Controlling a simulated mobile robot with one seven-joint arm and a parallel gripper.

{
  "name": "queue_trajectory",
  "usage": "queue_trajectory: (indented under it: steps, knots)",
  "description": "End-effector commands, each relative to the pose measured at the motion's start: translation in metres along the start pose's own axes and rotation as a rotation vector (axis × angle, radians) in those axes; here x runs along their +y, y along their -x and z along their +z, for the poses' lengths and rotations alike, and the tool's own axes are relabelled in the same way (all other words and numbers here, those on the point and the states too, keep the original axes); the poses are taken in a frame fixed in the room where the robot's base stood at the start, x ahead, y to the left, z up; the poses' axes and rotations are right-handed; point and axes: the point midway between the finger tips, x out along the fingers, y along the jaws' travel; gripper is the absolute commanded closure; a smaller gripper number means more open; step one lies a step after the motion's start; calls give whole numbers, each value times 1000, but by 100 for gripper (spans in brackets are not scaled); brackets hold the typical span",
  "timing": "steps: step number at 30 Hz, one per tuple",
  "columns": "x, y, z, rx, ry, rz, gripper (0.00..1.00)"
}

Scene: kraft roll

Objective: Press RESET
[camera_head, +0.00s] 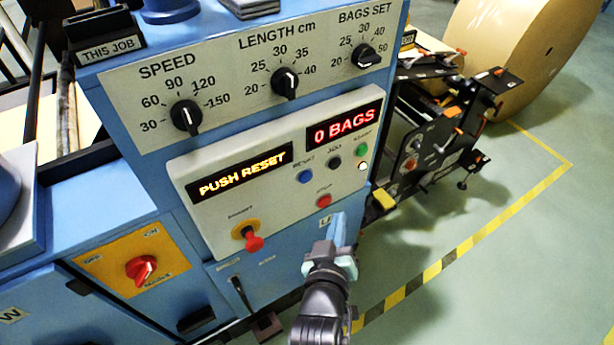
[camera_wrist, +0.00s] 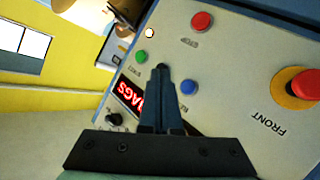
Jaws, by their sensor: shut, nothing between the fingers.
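The blue RESET button (camera_head: 305,176) is on the white control panel (camera_head: 220,222), below the red "0 BAGS" display (camera_head: 344,123). The amber display (camera_head: 240,172) reads "PUSH RESET". My gripper (camera_head: 338,218) is shut and empty, in front of the machine, below and right of RESET in the head view. In the wrist view the shut fingertips (camera_wrist: 161,70) appear just left of the blue RESET button (camera_wrist: 188,87), apart from it in the picture. The distance to the panel is hard to tell. The black JOG button (camera_head: 333,163) is hidden behind the fingers there.
Nearby are the green START button (camera_head: 362,150), red STOP button (camera_head: 323,200) and a lit white lamp (camera_head: 363,165). A red emergency stop (camera_head: 252,240) on a yellow ring sticks out lower left. Dials (camera_head: 186,117) line the upper panel. Open floor lies right.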

Motion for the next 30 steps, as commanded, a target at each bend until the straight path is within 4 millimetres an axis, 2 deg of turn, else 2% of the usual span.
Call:
queue_trajectory:
  steps: [18, 30]
  knots:
    - [-39, -52, -36, 3, 0, -1, 100]
    - [-44, -60, -44, 0, 0, 0, 100]
